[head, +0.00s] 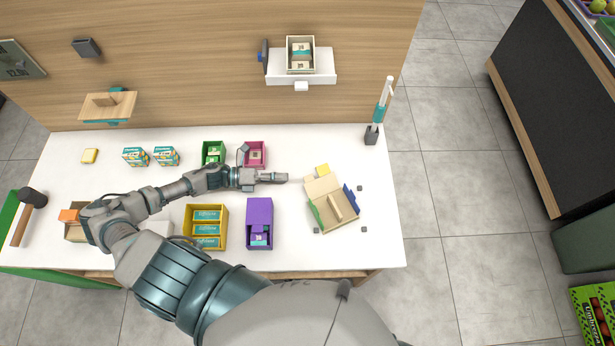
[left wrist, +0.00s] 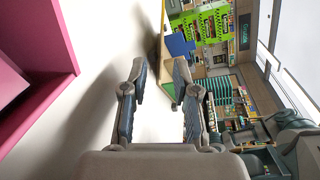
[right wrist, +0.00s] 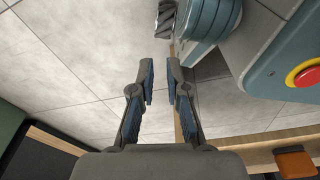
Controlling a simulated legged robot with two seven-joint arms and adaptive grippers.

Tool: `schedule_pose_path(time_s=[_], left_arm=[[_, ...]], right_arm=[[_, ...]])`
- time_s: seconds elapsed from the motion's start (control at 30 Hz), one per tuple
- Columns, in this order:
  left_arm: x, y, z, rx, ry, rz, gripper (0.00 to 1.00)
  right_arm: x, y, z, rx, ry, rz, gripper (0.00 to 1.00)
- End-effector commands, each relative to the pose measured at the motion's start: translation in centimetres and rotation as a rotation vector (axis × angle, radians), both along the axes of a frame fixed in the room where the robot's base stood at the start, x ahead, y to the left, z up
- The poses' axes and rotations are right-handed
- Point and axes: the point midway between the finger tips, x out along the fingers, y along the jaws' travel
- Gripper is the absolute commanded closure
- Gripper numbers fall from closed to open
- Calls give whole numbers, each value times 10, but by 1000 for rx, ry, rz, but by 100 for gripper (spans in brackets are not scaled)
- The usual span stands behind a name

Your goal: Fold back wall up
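A box laid partly open (head: 335,208) lies on the right part of the white counter. My right gripper (right wrist: 160,64) shows only in the right wrist view, parted and empty above the floor.
A purple box (head: 259,213), a yellow box (head: 190,228) with teal packs, a pink box (head: 255,147) and a green box (head: 207,154) stand near my left arm. Small dark cubes (head: 364,229) lie around the open box. A holder with a tube (head: 372,135) stands at the back right.

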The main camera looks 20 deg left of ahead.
Motion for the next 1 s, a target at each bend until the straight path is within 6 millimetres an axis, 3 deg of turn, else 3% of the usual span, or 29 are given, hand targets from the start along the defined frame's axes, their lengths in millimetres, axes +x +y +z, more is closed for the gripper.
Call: schedule_pose_path(time_s=[0.1, 0.33, 0.5, 0.8, 0.83, 0.93, 1.0], left_arm=[[15, -28, -1, -3, -5, 0, 71], [34, -64, -8, -1, -2, -1, 71], [41, -75, -12, 0, -1, -1, 71], [42, -78, -13, 0, 0, 0, 71], [42, -77, -13, 0, 0, 0, 73], [42, -77, -13, 0, 0, 0, 98], [42, -78, -13, 0, -1, 0, 100]], right_arm=[[-1, -1, 0, 1, -1, 0, 85], [-5, -2, -3, -2, 3, 2, 85], [-8, -3, -4, -3, 2, 3, 85], [-10, -3, -6, -3, 3, 3, 85], [-10, -3, -6, -2, 5, 3, 85], [-10, -3, -6, -2, 5, 3, 85], [-10, -3, -6, -3, 6, 3, 85]])
